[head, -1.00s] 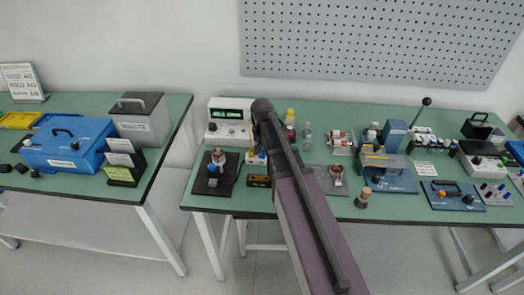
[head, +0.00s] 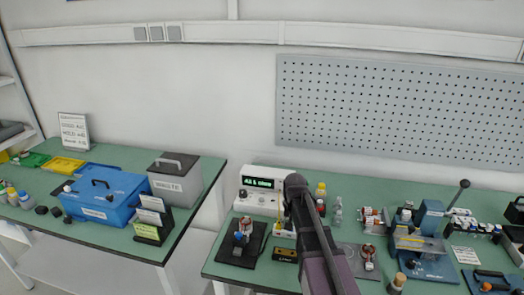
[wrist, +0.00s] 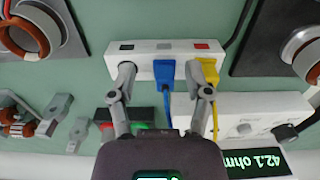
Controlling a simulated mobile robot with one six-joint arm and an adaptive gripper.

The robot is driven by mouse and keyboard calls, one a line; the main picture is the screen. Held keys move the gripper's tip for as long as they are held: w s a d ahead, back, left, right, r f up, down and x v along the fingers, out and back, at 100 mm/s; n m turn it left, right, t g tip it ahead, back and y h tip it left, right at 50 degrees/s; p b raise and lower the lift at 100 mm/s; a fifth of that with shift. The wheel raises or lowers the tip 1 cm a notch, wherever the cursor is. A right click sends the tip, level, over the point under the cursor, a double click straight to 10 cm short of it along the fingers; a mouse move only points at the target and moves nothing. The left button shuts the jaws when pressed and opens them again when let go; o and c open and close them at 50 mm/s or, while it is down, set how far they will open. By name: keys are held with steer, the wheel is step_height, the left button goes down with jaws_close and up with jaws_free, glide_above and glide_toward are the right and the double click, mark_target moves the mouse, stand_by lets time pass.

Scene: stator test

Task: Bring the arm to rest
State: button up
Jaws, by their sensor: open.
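My arm (head: 318,235) reaches out over the right bench in the head view, and its own link hides my gripper there. In the wrist view my gripper (wrist: 167,88) is open, with nothing held between its fingers. A blue plug (wrist: 164,72) sits in a white socket block (wrist: 150,48) and shows between the fingers. A yellow plug (wrist: 208,72) sits in the same block, overlapped by the right finger. The left fingertip overlaps the block's left end. I cannot tell whether either finger touches.
A white meter (head: 258,195) with a lit display stands behind the arm; it reads 42.1 ohm in the wrist view (wrist: 256,162). A stator on a black plate (head: 240,245) is left of the arm. Bottles (head: 337,212) and fixtures (head: 425,240) crowd the right. A gap separates the left bench (head: 190,225).

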steer(key=s+r+n+p, duration=0.1)
steer(key=s, duration=0.3)
steer(key=s+r+n, duration=0.1)
steer(key=s, duration=0.4)
steer(key=s+r+n+p, duration=0.1)
steer(key=s, duration=0.4)
steer(key=shift+s+a+p, duration=0.1)
steer(key=shift+s+p, duration=0.15)
steer(key=shift+p, duration=0.05)
stand_by(2.7)
